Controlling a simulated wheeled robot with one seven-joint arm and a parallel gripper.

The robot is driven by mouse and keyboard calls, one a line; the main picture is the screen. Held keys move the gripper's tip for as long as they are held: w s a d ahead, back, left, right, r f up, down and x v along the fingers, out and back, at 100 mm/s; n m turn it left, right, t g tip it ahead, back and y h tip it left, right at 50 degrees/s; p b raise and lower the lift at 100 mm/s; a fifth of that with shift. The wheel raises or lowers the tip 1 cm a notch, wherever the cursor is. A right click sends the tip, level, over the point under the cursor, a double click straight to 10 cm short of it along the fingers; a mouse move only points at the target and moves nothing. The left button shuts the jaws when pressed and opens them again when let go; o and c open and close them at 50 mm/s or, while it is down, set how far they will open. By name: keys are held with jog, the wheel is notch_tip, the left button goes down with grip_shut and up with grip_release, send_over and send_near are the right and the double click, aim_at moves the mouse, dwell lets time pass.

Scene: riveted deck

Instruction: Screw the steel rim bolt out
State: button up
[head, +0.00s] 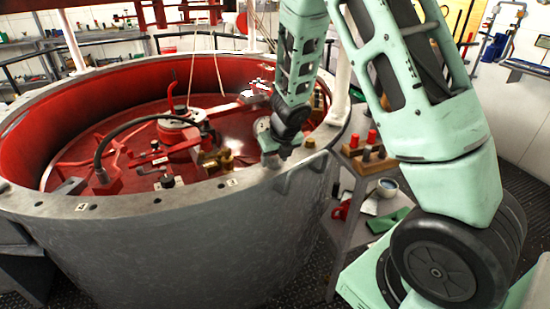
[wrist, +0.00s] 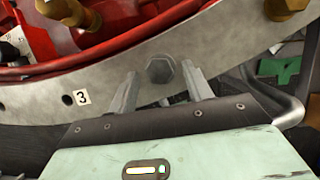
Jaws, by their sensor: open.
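The steel rim bolt (wrist: 160,69) is a grey hex head on the pale rim (wrist: 40,112) in the wrist view. My gripper (wrist: 160,73) is open, with one finger to the left of the bolt head and one to its right. A gap shows between the head and each finger, and I cannot tell how deep the fingers reach. In the head view my gripper (head: 272,160) points down at the near right part of the tub's rim (head: 130,205). The steel bolt is hidden there behind my gripper.
A brass bolt (head: 310,144) stands on the rim to the right of my gripper. A label 3 (wrist: 82,97) and a dark hole (wrist: 67,103) lie left of the steel bolt. Red machinery (head: 175,130) fills the tub. A side shelf (head: 350,222) holds small items.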

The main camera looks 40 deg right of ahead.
jog(key=p+v, duration=1)
jog(key=v, duration=0.7)
jog(key=shift+p, duration=0.4)
jog(key=s+a+r+m, duration=0.2)
jog(key=a+r+m, duration=0.1)
jog(key=a+m, duration=0.4)
jog(key=s+a+r+m, duration=0.2)
jog(key=s+a+m, duration=0.1)
jog(key=a+m, duration=0.35)
jog(key=s+a+r+m+g, duration=0.1)
jog(key=s+a+m+g, duration=0.1)
jog(key=s+a+m, duration=0.4)
jog(key=s+a+r+m+g+y, duration=0.1)
jog(key=s+a+m, duration=0.4)
jog(key=s, duration=0.7)
jog(key=shift+a+r+m+g, duration=0.3)
jog(key=shift+a+m+g, duration=0.1)
jog(key=shift+m+g, duration=0.35)
